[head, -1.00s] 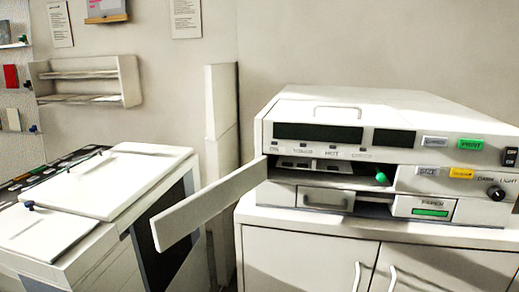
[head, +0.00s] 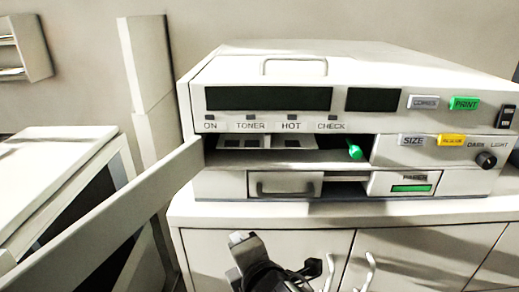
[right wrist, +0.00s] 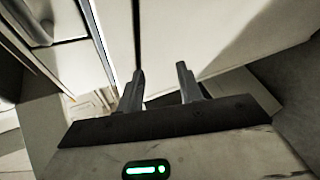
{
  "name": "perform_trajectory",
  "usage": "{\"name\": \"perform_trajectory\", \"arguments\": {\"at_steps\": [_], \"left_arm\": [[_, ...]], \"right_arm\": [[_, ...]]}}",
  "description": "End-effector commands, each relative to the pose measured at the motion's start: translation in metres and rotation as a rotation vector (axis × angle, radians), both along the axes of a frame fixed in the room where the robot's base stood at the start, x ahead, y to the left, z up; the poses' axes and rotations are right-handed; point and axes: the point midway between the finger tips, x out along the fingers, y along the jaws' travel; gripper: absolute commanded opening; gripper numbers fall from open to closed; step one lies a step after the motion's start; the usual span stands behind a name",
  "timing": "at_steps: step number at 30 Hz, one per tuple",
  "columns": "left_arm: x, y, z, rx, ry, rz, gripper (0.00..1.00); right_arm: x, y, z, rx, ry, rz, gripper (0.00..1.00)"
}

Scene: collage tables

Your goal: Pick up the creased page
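I cannot make out a creased page in any view. The white copier (head: 300,75) stands on a cabinet in the head view, and its front panel (head: 110,210) is swung out to the left. The opened slot (head: 315,156) shows pale parts and a green knob (head: 355,152) inside; its depths are shadowed. A dark gripper (head: 270,268), apparently my right one, is low in front of the cabinet doors, below the copier. In the right wrist view my right gripper (right wrist: 160,72) has its fingers apart with nothing between them. My left gripper is not in view.
The cabinet (head: 420,255) has metal handles (head: 362,272) projecting from its doors. The swung-out panel blocks room at the left. A white-topped unit (head: 60,175) stands at the left, and a tall pale post (head: 150,70) rises behind.

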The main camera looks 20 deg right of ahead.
Motion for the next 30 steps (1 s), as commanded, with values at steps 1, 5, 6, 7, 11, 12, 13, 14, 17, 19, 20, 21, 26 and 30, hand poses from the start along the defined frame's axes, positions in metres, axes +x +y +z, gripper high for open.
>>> {"name": "perform_trajectory", "arguments": {"at_steps": [1,5,6,7,11,12,13,14,17,19,20,21,26,30], "left_arm": [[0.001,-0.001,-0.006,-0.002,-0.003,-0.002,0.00],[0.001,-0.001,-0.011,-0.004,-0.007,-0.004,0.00],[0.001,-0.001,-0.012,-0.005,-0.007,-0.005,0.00],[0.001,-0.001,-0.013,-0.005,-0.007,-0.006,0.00],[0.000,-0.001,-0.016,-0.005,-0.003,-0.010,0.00],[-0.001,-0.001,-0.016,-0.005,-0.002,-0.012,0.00],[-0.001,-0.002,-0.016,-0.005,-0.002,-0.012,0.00],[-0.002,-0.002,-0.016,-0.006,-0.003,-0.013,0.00],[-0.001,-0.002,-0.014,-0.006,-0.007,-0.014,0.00],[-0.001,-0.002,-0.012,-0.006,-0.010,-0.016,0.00],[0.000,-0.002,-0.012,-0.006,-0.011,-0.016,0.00],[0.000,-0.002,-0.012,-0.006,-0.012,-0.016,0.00],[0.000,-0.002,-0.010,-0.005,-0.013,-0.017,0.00],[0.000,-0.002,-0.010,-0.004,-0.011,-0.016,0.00]], "right_arm": [[0.007,0.002,0.030,-0.192,-0.087,0.045,0.36],[0.003,-0.005,0.097,-0.677,-0.226,0.082,0.36],[-0.001,-0.009,0.115,-0.814,-0.253,0.077,0.36],[-0.006,-0.012,0.127,-0.907,-0.269,0.069,0.36],[-0.024,-0.025,0.163,-1.209,-0.287,0.025,0.36],[-0.029,-0.029,0.170,-1.270,-0.283,0.013,0.36],[-0.031,-0.031,0.174,-1.306,-0.280,0.006,0.36],[-0.034,-0.032,0.177,-1.335,-0.278,0.000,0.36],[-0.033,-0.037,0.182,-1.390,-0.266,-0.011,0.36],[-0.025,-0.040,0.182,-1.402,-0.260,-0.014,0.36],[-0.020,-0.042,0.182,-1.403,-0.259,-0.013,0.36],[-0.012,-0.045,0.182,-1.401,-0.257,-0.014,0.36],[0.023,-0.055,0.183,-1.399,-0.258,-0.012,0.36],[0.048,-0.061,0.183,-1.396,-0.260,-0.012,0.36]]}}
